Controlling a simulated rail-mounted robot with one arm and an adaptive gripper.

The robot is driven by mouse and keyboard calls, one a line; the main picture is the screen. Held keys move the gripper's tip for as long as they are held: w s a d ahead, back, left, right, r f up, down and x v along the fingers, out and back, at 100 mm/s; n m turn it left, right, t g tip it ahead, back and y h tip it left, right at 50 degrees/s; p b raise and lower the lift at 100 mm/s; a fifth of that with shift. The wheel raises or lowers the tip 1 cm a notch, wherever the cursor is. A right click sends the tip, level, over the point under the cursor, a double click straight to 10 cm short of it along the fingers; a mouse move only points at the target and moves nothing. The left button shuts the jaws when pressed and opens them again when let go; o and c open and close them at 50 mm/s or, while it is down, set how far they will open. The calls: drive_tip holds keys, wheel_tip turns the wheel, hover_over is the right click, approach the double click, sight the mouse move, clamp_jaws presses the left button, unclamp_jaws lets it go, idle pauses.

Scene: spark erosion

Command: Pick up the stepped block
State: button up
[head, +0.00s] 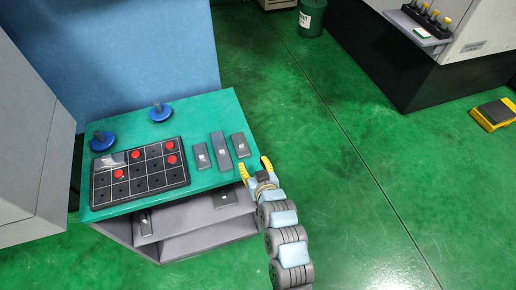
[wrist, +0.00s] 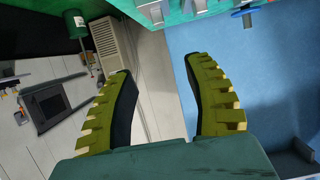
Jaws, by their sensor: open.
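Three dark grey blocks stand in a group at the right of the green tabletop: a left one (head: 200,156), a longer middle one (head: 220,150) and a right one (head: 238,146). I cannot tell which, if any, is the stepped block. My gripper (head: 254,167) is at the table's right front corner, close to the right block, with its yellow fingers spread. In the wrist view my gripper (wrist: 157,66) is open, with nothing between its fingers. Grey parts (wrist: 150,12) show at the top edge there, cut off and unclear.
A black gridded tray (head: 140,197) with several red pieces lies left of the blocks. Blue-based pegs (head: 161,112) stand behind it.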

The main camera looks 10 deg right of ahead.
approach(240, 142)
drive_tip(key=x, duration=0.3)
drive_tip(key=shift+w+d, duration=0.15)
drive_tip(key=shift+w, duration=0.9)
drive_tip(key=shift+w+a+f, duration=0.3)
drive_tip(key=shift+w+f, duration=0.2)
drive_tip(key=shift+w, duration=0.05)
drive_tip(key=shift+b+x, duration=0.3)
drive_tip(key=shift+x, duration=1.85)
drive_tip(key=shift+a, duration=0.1)
drive_tip(key=shift+s+f, duration=0.1)
clamp_jaws()
